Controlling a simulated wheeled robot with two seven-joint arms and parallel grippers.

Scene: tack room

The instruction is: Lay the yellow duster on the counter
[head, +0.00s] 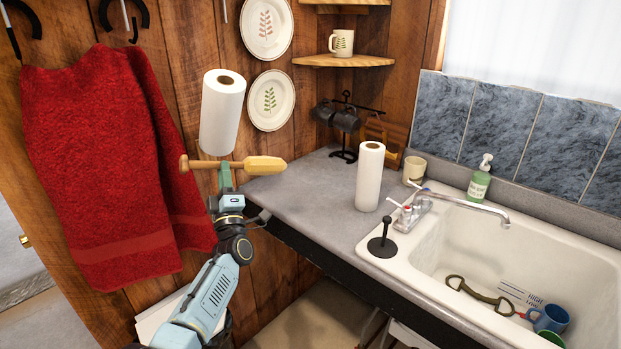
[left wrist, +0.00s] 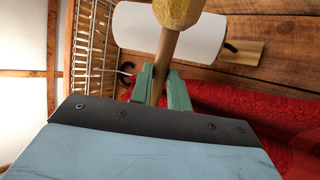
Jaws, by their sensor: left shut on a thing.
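The yellow duster (head: 258,165) has a yellow head at the right and a wooden handle at the left. My left gripper (head: 225,167) is shut on its handle and holds it roughly level in the air, near the left end of the grey counter (head: 311,190). In the left wrist view, the green fingers (left wrist: 160,88) close around the wooden handle, and the yellow head (left wrist: 178,12) shows at the top edge. The duster's head appears over or just beside the counter's left corner; I cannot tell its exact height. My right gripper is not in view.
A paper towel roll (head: 369,176) stands on the counter, and another roll (head: 222,112) hangs on the wall behind the duster. A mug rack (head: 346,128) stands at the back corner. A sink (head: 456,240) is at the right. The counter's left part is clear.

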